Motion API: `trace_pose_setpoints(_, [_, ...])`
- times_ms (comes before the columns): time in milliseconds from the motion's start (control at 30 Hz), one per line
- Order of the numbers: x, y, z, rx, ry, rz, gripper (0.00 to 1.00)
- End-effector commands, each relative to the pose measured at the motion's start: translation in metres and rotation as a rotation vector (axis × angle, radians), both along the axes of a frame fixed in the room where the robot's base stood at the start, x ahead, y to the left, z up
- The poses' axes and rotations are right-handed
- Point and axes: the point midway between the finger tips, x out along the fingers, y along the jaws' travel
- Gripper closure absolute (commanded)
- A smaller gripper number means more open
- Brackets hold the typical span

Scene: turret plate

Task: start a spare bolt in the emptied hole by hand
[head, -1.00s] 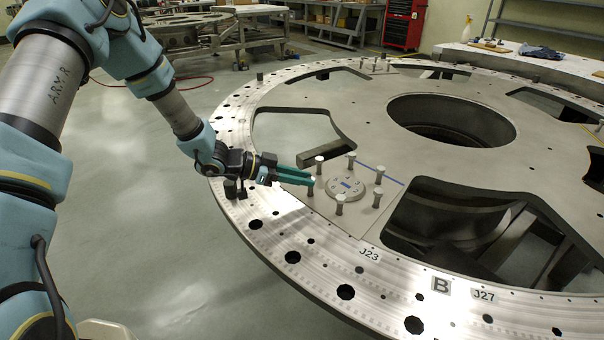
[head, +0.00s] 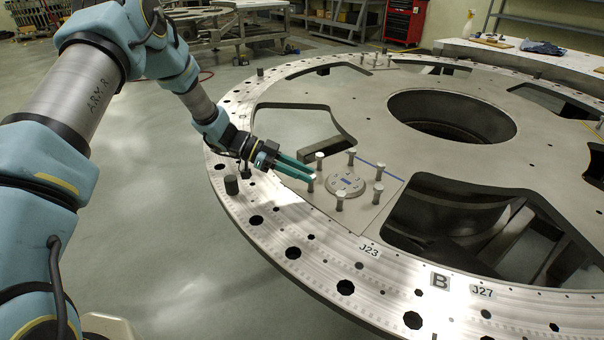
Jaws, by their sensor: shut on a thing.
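My gripper (head: 308,175) reaches in from the left with its teal fingers slanting down to the right. It is shut on a pale bolt (head: 311,186) at the left of a bolt ring. The bolt is upright, with its shank below the fingertips; I cannot tell how deep it sits in a hole. Other upright bolts there are one behind (head: 320,161), one at the right (head: 377,194) and one in front (head: 340,201). The hole under the held bolt is hidden.
The large turret plate (head: 400,277) has big cutouts and a round central opening (head: 452,117). Open floor lies at the left; a bench (head: 545,60) is behind.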

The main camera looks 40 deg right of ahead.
Motion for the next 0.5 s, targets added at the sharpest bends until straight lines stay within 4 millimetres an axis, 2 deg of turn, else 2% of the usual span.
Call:
trace_pose_setpoints(67, [-0.0005,0.0001,-0.001,0.002,0.0,0.002,1.0])
trace_pose_setpoints(100, [-0.0005,0.0001,-0.0011,0.002,0.0,0.002,0.68])
trace_pose_setpoints(367, [-0.0002,0.0003,-0.0006,0.001,0.0,0.001,0.38])
trace_pose_setpoints(500, [-0.0002,0.0004,-0.0005,0.001,-0.001,0.002,0.36])
